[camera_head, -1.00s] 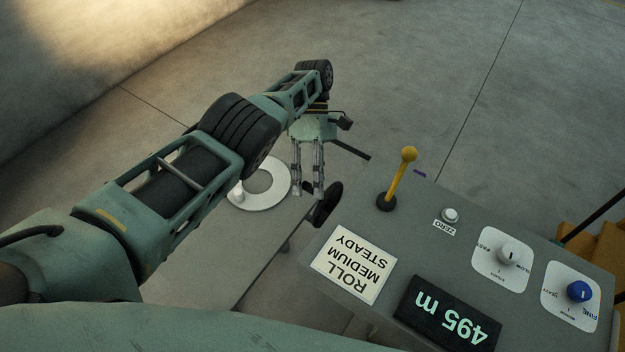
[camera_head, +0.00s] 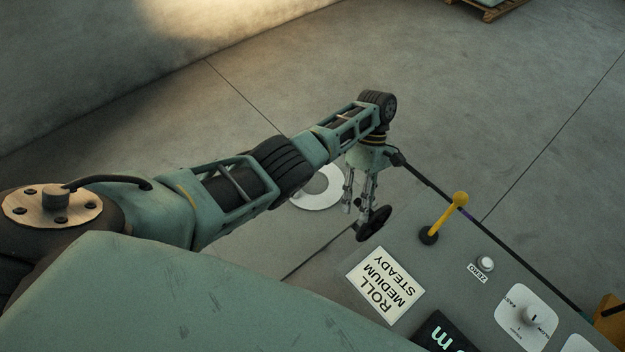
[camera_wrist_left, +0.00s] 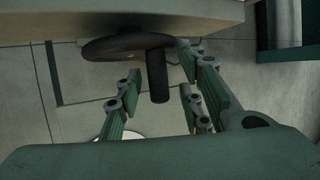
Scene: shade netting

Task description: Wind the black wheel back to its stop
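The black wheel (camera_head: 376,222) is on the side of the grey console, at its left end. In the left wrist view the wheel (camera_wrist_left: 112,47) shows nearly edge-on, with a dark handle peg (camera_wrist_left: 157,78) sticking out from it. My left gripper (camera_head: 357,208) points down at the wheel, its fingertips beside the rim. In the left wrist view my left gripper (camera_wrist_left: 162,88) has its fingers apart, one on each side of the peg, with gaps visible. The peg looks unheld. My right gripper is not in view.
The console top carries a yellow lever (camera_head: 446,217), a white ZERO button (camera_head: 485,263), a sign reading ROLL MEDIUM STEADY (camera_head: 385,286), a dial (camera_head: 531,316) and a partly cut-off display. A white ring (camera_head: 324,197) lies left of the wheel, partly behind my arm. Open floor lies beyond.

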